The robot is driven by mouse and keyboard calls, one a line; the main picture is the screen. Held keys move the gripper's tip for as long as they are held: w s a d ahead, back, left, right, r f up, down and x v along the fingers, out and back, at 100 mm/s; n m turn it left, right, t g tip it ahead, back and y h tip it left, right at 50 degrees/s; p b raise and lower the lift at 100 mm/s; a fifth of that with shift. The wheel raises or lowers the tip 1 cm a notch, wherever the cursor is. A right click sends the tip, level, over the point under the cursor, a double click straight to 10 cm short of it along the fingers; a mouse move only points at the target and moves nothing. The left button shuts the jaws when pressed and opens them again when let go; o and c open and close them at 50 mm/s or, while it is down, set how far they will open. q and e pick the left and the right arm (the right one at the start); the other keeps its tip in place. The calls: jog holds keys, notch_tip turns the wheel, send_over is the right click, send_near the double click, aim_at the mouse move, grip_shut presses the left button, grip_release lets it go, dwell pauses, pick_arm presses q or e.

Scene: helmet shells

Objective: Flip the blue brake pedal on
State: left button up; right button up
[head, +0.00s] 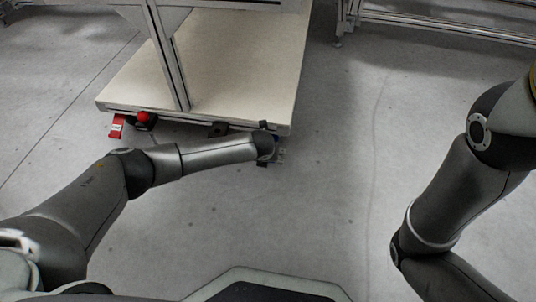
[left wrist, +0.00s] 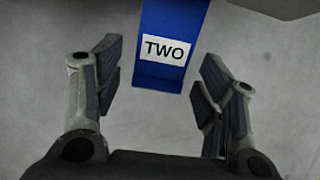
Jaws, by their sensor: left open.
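The blue brake pedal (left wrist: 170,18) with a white label reading "TWO" is at the top centre of the left wrist view. My left gripper (left wrist: 160,68) is open, with one finger on each side of the pedal's lower end and visible gaps between. In the head view my left arm reaches to the cart's front right corner. The left gripper (head: 272,156) is small and mostly hidden there behind my wrist, and the pedal is hard to make out. My right arm shows at the right; its gripper is out of view.
The cart (head: 245,70) has a cream deck and a metal upright post (head: 168,55). A red pedal (head: 117,127) with a white label and a red ball (head: 144,117) are at its front left. Metal frames stand at the back right. The grey floor (head: 340,190) right of the cart is clear.

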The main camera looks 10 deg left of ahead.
pick_arm(q)
jog(key=v, duration=1.2)
dwell(0.6)
